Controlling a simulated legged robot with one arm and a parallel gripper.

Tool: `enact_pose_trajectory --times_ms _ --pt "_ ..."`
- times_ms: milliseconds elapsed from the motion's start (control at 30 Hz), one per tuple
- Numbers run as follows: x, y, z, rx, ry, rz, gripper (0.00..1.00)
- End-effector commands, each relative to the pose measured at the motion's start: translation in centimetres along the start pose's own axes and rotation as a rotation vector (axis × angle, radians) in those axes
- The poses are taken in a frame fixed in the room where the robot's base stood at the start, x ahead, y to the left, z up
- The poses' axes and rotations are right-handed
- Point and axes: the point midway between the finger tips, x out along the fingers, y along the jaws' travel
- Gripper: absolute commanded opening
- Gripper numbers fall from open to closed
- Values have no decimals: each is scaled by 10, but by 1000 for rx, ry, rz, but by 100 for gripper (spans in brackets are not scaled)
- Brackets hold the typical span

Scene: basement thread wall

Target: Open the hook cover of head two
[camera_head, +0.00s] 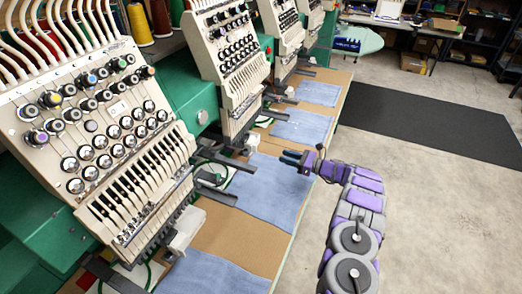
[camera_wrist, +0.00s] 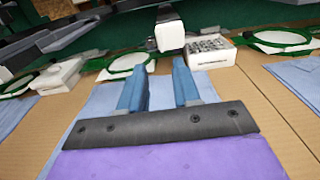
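Head two is the second cream embroidery head (camera_head: 228,62) from the left in the head view. A white block, which looks like its hook cover (camera_head: 251,142), sits low under that head. In the wrist view the block (camera_wrist: 170,36) is at the end of a dark arm, just beyond my fingertips, and looks closed. My gripper (camera_head: 288,157) is over the blue cloth, to the right of the block. In the wrist view its two blue fingers (camera_wrist: 159,72) are apart with nothing between them. I see no contact with the block.
A white tray of small round parts (camera_wrist: 209,52) stands right beside the block. Green hoops (camera_wrist: 129,66) lie on both sides. Blue cloths (camera_head: 263,190) lie along the brown table (camera_head: 240,238). The floor (camera_head: 420,215) to the right is open, with a dark mat (camera_head: 430,120).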

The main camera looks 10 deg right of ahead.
Motion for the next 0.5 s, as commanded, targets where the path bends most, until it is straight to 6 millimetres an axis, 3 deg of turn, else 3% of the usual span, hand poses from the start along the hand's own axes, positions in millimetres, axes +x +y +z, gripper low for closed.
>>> enact_pose_trajectory --times_ms 500 --pt "95 -1 -2 1 -2 1 32"
